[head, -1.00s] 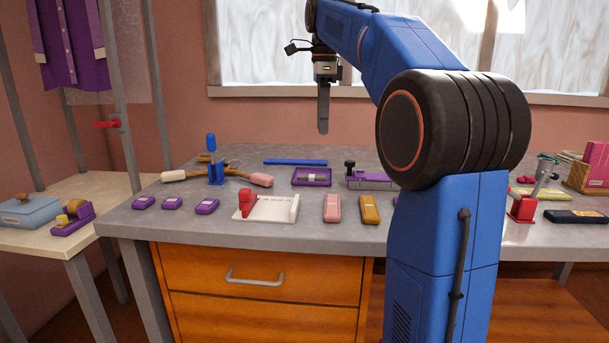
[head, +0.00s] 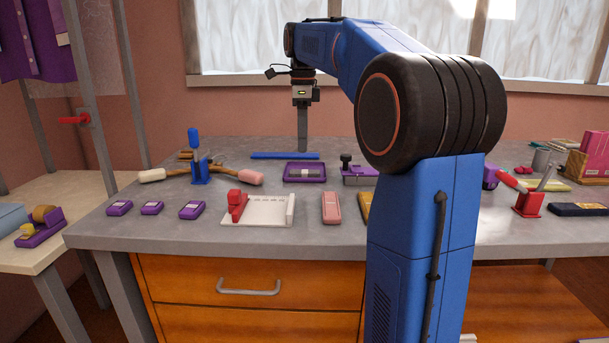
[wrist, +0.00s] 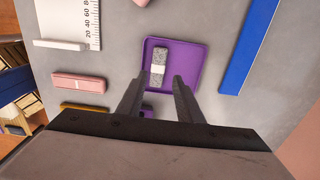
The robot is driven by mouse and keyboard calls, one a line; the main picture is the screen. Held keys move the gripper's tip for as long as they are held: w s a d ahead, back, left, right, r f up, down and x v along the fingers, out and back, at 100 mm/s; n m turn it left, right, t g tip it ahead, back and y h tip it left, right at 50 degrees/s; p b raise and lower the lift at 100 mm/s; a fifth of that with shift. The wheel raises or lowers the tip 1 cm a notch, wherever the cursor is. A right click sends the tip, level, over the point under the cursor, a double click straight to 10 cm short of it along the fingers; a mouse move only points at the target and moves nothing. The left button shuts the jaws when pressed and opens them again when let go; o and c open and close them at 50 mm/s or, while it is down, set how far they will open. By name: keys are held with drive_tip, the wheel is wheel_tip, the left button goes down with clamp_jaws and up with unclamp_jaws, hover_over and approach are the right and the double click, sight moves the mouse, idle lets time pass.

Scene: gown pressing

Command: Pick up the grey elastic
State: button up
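The grey elastic (wrist: 158,68) is a speckled grey strip with a white band around its middle. It lies in a shallow purple tray (wrist: 188,77) in the wrist view. In the head view the tray (head: 290,180) is on the grey bench, and the elastic (head: 306,173) is a small grey strip in it. My gripper (wrist: 160,82) is open and empty, its two fingers apart and pointing toward the tray. In the head view my gripper (head: 302,150) hangs above the bench near the tray's far side.
A blue bar (head: 285,156) lies behind the tray. A purple stand with a black knob (head: 360,175) is close on its right. A white ruled board with a red block (head: 268,211) and a pink case (head: 331,208) lie in front. Wooden-handled tools (head: 240,175) lie left.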

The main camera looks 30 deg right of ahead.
sight(303, 171)
drive_tip(key=shift+s+a+f, duration=0.1)
drive_tip(key=shift+f, duration=1.85)
drive_tip(key=shift+s+a+f, duration=0.1)
drive_tip(key=shift+f, duration=1.85)
drive_tip(key=c, duration=0.8)
